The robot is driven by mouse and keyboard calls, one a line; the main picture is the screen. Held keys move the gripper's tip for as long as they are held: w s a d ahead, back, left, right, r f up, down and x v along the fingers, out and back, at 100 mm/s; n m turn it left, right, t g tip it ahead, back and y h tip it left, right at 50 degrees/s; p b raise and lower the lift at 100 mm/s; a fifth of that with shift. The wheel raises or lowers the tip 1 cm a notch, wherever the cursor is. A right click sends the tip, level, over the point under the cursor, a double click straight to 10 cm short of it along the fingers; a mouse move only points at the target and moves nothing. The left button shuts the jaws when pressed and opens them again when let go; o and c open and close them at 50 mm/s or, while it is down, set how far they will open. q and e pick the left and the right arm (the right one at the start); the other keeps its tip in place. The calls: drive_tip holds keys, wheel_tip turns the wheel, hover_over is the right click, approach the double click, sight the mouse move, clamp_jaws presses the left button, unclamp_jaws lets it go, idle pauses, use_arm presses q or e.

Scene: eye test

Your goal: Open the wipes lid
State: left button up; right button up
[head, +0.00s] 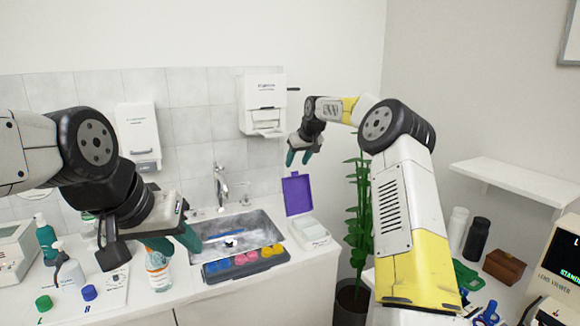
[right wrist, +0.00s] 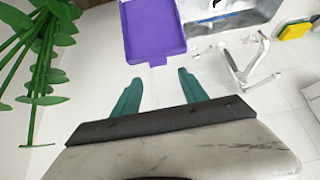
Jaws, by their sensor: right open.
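The wipes box (head: 311,236) is white and stands at the right end of the counter, beside the sink. Its purple lid (head: 297,194) stands up, raised from the box at the back. In the right wrist view the purple lid (right wrist: 153,30) lies beyond my fingertips, with a small tab on its near edge. My right gripper (head: 303,158) is open and empty, above the lid and apart from it; its two teal fingers also show in the right wrist view (right wrist: 158,85). My left gripper (head: 174,242) is over the left part of the counter, by a clear bottle (head: 157,276); its grip is unclear.
The sink (head: 245,222) has a faucet (head: 220,185) behind it and a dark tray (head: 222,274) of coloured pieces in front. Dispensers hang on the wall (head: 262,104). A tall green plant (head: 361,215) stands right of the counter. Bottles crowd the left counter.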

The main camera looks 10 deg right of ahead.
drive_tip(key=shift+v, duration=2.15)
